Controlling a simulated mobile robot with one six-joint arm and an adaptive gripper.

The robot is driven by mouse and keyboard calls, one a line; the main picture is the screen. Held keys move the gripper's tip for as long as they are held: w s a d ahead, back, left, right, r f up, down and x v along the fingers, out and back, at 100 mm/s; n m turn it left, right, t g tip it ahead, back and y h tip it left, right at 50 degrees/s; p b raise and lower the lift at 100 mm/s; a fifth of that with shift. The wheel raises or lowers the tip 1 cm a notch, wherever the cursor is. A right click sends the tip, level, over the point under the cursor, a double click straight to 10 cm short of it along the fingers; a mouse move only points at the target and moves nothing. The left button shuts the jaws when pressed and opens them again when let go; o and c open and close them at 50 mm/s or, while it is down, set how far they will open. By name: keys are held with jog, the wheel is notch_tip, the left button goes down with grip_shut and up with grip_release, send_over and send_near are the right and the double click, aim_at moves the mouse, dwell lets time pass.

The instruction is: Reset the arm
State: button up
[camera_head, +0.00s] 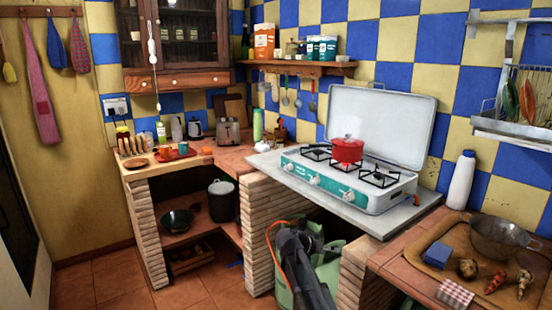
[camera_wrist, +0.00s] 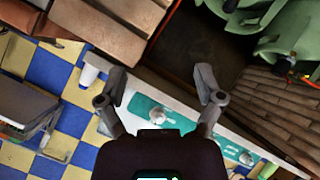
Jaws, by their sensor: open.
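My gripper (camera_wrist: 160,82) shows in the wrist view with its two dark fingers spread wide. Nothing is between the fingertips. The stove's teal front panel with a pale knob (camera_wrist: 158,116) lies beyond the fingers. In the head view, a dark part of my arm rises from the bottom edge, in front of the space under the counter; I cannot make out the fingers there.
The white stove (camera_head: 366,197) carries a red pot (camera_head: 346,150). A green gas cylinder (camera_head: 328,277) stands below it. Brick pillars (camera_head: 264,225) flank that space. A white bottle (camera_head: 460,182) and a colander (camera_head: 497,240) are on the right. The tiled floor (camera_head: 100,285) at left is clear.

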jog(key=s+f+n+g+y, duration=0.2)
jog(key=s+f+y, duration=0.15)
jog(key=s, duration=0.55)
jog(key=s+f+n+g+y, duration=0.15)
jog(key=s+y, duration=0.25)
jog(key=s, duration=0.4)
jog(key=s+f+n+g+y, duration=0.1)
jog(key=s+f+g+y, duration=0.2)
jog(key=s, duration=0.6)
notch_tip(320, 180, up, 17)
jog(key=t+p, duration=0.1)
jog(key=p, duration=1.7)
jog(key=shift+w+a+r, duration=0.2)
jog(key=shift+w+a, duration=0.1)
jog(key=shift+w, duration=0.1)
jog(key=shift+t, duration=0.25)
